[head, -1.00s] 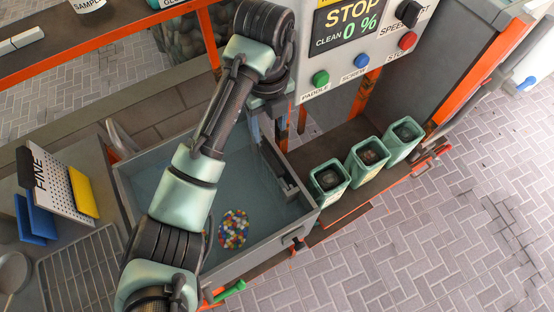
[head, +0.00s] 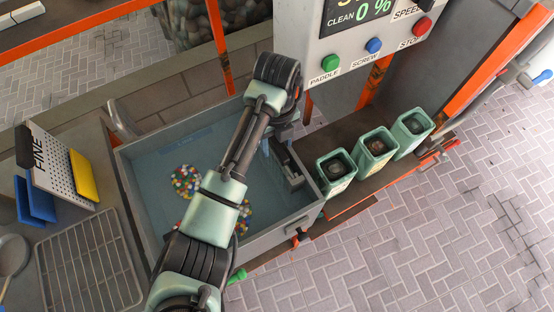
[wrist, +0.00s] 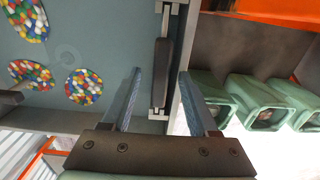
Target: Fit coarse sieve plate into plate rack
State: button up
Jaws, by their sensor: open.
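A grey plate edge with a dark handle (wrist: 162,75) stands upright at the tank's right wall in the wrist view. I take it for the coarse sieve plate, but its face and any label are hidden. It also shows in the head view (head: 288,168). My gripper (wrist: 160,72) is open and empty, its two fingers on either side of the handle in the picture; I cannot tell the depth between them. A white perforated plate marked FINE (head: 52,165) leans at the left beside a yellow piece (head: 83,177) and blue pieces (head: 36,200), perhaps the plate rack.
The grey tank (head: 128,190) holds water and several round patches of coloured pellets (head: 186,181). Green bins (head: 335,172) stand to its right. A control panel (head: 350,45) hangs above. A wire grid (head: 90,265) lies at the lower left.

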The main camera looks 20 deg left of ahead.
jog(key=shift+c, duration=0.2)
grip_shut()
dwell(1.2)
